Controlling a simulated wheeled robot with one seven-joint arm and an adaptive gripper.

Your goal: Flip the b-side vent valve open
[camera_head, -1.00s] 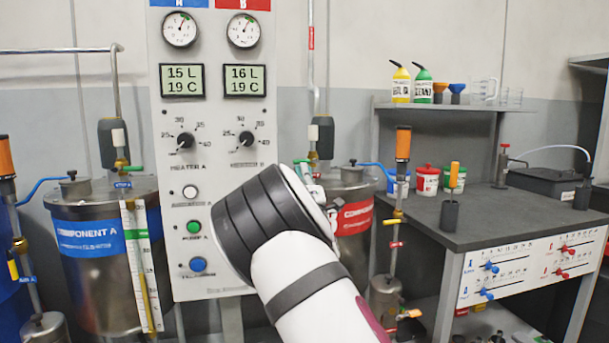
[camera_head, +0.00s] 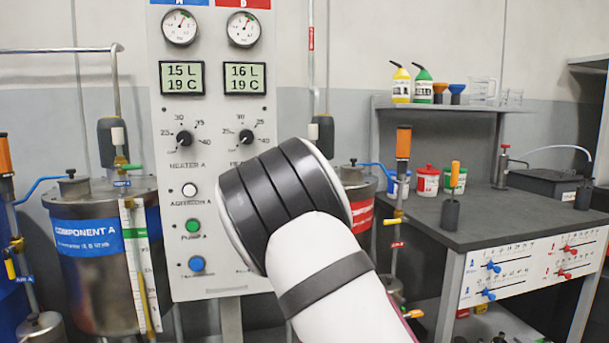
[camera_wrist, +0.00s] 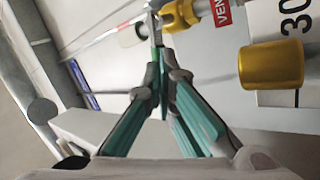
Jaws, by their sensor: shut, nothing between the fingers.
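In the wrist view my gripper (camera_wrist: 164,68) is shut, with its teal-padded fingers converging near the top middle. A brass valve body (camera_wrist: 181,16) sits on a grey pipe just beyond the fingertips, beside a red label (camera_wrist: 221,12) partly reading "VEN". A narrow green lever (camera_wrist: 154,44) shows at the tip of the left finger; I cannot tell whether they touch. In the head view the red-labelled tank (camera_head: 361,208) is partly hidden behind my arm. My gripper and the vent valve are hidden there.
A brass cylinder (camera_wrist: 271,66) stands out to the right of my fingers in the wrist view. The control panel (camera_head: 212,125) is left of my arm. The blue-labelled tank (camera_head: 90,285) stands further left. A workbench (camera_head: 475,220) is at the right.

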